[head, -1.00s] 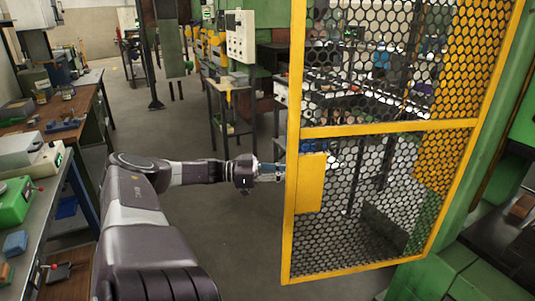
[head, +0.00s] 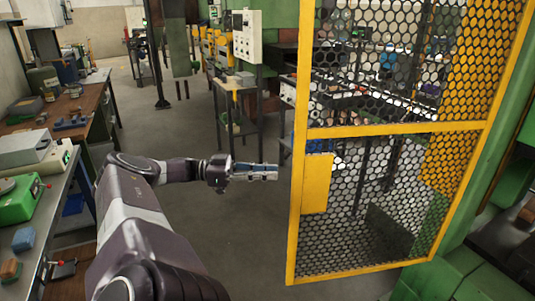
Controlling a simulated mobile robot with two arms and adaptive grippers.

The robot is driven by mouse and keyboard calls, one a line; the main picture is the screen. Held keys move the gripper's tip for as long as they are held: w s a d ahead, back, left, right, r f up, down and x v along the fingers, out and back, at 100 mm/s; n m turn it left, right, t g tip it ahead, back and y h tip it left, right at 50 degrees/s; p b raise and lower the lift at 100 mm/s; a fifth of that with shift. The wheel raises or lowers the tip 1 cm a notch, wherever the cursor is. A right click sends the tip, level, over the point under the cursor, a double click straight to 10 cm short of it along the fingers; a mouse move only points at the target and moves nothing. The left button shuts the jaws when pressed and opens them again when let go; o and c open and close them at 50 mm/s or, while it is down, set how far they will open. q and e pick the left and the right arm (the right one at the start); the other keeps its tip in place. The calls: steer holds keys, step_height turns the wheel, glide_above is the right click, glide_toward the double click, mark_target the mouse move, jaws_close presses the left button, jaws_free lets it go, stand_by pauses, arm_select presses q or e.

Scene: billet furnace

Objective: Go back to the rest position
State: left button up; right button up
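My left arm reaches forward from the bottom left of the head view. Its gripper (head: 264,172) points right and hangs in free air, a short gap left of the yellow gate's edge. The fingers are seen from the side and small, so I cannot tell whether they are open or shut; no held object is visible. The yellow mesh gate (head: 316,185) stands at the right, swung out toward me, with a solid yellow plate on its lower left side. My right gripper is not in view.
Workbenches with a green device (head: 18,200) and a blue block (head: 23,239) line the left. A control box (head: 246,36) and a small stand (head: 236,110) are at the back. Green machinery is on the right. Grey floor (head: 180,120) is open between bench and gate.

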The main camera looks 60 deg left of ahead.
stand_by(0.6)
